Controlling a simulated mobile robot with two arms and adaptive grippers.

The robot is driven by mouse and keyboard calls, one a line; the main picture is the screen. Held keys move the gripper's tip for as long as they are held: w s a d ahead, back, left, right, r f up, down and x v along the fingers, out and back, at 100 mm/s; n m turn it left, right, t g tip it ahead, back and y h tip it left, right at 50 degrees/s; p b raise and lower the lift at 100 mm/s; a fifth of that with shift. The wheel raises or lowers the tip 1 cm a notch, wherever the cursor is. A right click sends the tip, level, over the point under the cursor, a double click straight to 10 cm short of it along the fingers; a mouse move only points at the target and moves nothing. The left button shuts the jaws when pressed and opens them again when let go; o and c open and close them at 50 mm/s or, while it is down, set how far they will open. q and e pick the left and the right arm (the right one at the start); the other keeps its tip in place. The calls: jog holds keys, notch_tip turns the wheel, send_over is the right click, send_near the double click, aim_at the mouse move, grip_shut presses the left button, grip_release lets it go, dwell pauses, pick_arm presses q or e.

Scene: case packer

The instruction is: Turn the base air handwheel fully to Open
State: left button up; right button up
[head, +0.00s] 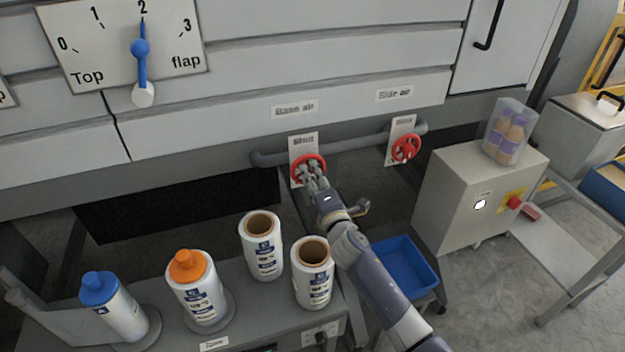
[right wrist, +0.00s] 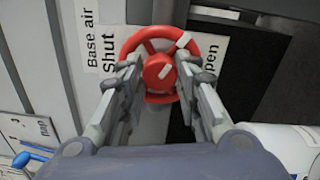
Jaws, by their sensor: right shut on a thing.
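The red base air handwheel (head: 297,171) sits on the grey pipe under the "Base air" label (head: 295,109). In the right wrist view the handwheel (right wrist: 160,44) shows a white mark on its rim at the upper right and one on its hub. "Shut" is printed left of the wheel; "Open" at its right is partly hidden. My right gripper (head: 315,180) is at the wheel; in the right wrist view its fingers (right wrist: 159,80) are closed on it from both sides. My left gripper is not in view.
A second red handwheel (head: 406,149) under "Side air" is to the right. Bottles (head: 193,290) and two open-topped rolls (head: 262,248) stand on the bench below. A blue bin (head: 405,262) and a grey cabinet (head: 455,205) are at the right.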

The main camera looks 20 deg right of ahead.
jog(key=m, duration=1.2)
jog(key=shift+m, duration=0.3)
dwell(0.4)
jog(key=o, duration=1.1)
jog(key=shift+s, duration=0.1)
jog(key=s, duration=1.1)
jog(key=shift+s+d, duration=0.2)
jog(key=shift+s, duration=0.2)
